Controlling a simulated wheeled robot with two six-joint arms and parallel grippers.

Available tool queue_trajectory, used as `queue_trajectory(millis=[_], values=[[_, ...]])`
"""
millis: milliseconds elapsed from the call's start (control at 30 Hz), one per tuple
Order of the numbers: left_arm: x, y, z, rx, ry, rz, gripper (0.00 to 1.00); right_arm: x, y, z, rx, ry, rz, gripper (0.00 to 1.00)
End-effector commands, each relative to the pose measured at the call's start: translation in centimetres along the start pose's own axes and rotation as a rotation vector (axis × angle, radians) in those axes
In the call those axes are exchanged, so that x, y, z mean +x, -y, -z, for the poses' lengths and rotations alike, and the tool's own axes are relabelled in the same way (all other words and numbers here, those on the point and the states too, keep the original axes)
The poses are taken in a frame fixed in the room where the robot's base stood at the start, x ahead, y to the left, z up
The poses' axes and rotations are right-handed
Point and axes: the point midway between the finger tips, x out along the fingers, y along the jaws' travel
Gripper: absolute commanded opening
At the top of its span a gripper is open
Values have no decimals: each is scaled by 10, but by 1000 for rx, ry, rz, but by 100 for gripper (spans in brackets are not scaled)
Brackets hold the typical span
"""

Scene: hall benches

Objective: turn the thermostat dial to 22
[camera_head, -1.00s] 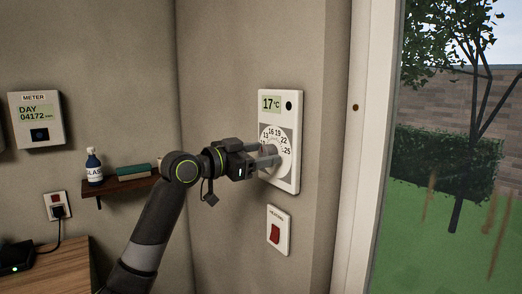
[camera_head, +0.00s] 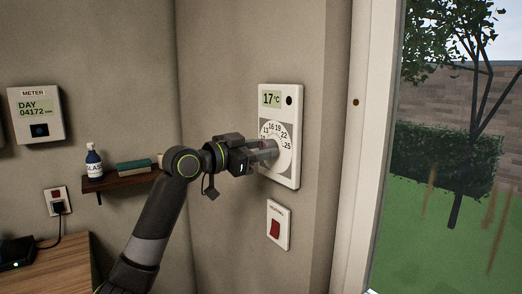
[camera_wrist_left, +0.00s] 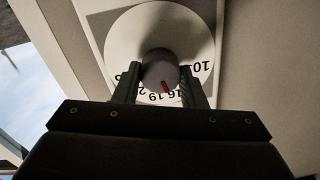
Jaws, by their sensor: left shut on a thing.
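The white thermostat (camera_head: 293,178) is on the wall, and its display (camera_head: 271,99) reads 17 °C. Below the display is a round white dial (camera_head: 285,163) with numbers around its upper edge, including 16, 19, 22 and 25. My left gripper (camera_head: 270,150) reaches the dial from the left, its fingers closed around the knob and hiding part of the scale. In the left wrist view the grey knob (camera_wrist_left: 160,68) sits between the two fingers. Its red mark (camera_wrist_left: 165,86) points between 16 and 19, closer to 16. My right gripper is not in view.
A heating switch plate (camera_head: 278,226) with a red rocker is just below the thermostat. A small shelf (camera_head: 120,184) with a bottle (camera_head: 93,162) and a green box (camera_head: 134,166) is behind my arm. A meter (camera_head: 36,115) hangs at left; a window is at right.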

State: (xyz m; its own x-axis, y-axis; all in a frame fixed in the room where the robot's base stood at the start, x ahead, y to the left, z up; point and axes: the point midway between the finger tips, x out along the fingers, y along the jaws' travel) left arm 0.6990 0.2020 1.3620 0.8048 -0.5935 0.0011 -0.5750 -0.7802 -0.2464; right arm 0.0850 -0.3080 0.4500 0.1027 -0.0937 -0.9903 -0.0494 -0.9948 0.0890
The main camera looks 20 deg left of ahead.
Motion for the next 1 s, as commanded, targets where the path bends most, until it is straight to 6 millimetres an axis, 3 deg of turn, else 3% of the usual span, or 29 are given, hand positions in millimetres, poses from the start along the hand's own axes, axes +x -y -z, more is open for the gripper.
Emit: queue_trajectory(millis=[1000], values=[[0, -2, -3, 821, -21, 5, 15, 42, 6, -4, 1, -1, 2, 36]])
